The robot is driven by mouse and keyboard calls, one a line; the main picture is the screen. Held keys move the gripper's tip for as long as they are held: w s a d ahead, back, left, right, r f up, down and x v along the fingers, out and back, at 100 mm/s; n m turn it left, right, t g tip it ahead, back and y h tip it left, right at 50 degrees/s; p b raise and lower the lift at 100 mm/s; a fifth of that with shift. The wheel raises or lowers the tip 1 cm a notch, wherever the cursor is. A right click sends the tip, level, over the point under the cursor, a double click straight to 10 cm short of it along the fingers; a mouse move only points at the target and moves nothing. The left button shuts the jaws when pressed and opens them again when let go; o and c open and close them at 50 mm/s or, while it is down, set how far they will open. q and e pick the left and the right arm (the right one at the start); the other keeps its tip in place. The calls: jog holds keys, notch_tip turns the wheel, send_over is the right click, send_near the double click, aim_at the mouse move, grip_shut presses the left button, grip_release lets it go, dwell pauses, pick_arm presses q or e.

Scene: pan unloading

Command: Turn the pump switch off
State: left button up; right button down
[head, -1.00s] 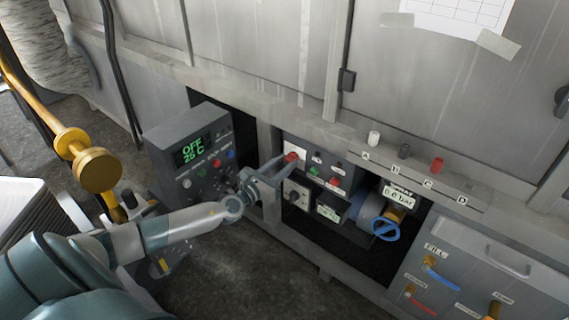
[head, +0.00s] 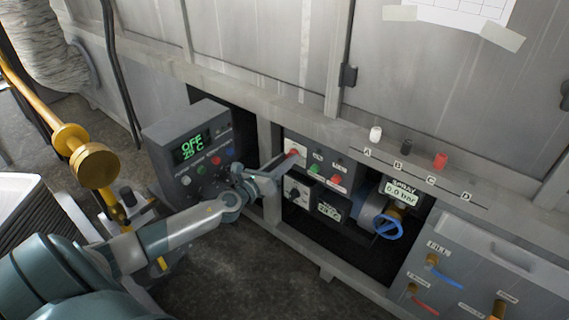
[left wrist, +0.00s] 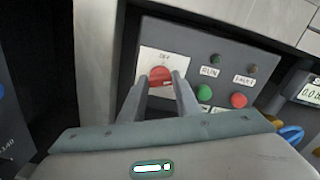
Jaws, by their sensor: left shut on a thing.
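The red rotary switch (left wrist: 161,76) sits on a white plate (left wrist: 150,60) at the upper left of the dark control panel (left wrist: 182,37). In the left wrist view the two fingers of my left gripper (left wrist: 161,82) are closed on either side of the red knob, touching it. In the head view my left gripper (head: 285,164) reaches the panel from the left, and the red switch (head: 293,153) shows at its fingertips. The small label above the knob is too blurred to read surely. My right gripper is not in view.
Green (left wrist: 205,92) and red (left wrist: 238,100) buttons sit right of the switch, below RUN and FAULT lamps. A dial (head: 296,192), a blue valve wheel (head: 388,227) and a SPRAY display reading 0.0 bar (head: 400,188) are nearby. A temperature unit (head: 190,155) stands left, showing OFF.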

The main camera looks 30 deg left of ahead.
pick_arm(q)
jog(key=n+p, duration=0.2)
jog(key=n, duration=0.8)
jog(key=shift+a, duration=0.2)
jog(key=shift+f+n+p, duration=0.1)
jog(key=shift+n+p, duration=1)
jog(key=shift+n, duration=0.9)
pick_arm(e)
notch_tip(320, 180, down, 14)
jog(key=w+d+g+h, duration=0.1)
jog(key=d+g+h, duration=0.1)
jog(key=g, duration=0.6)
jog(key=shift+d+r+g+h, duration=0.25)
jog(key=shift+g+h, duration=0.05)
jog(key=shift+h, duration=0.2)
pick_arm(q)
jog(key=o, duration=1)
jog(key=shift+o, duration=0.2)
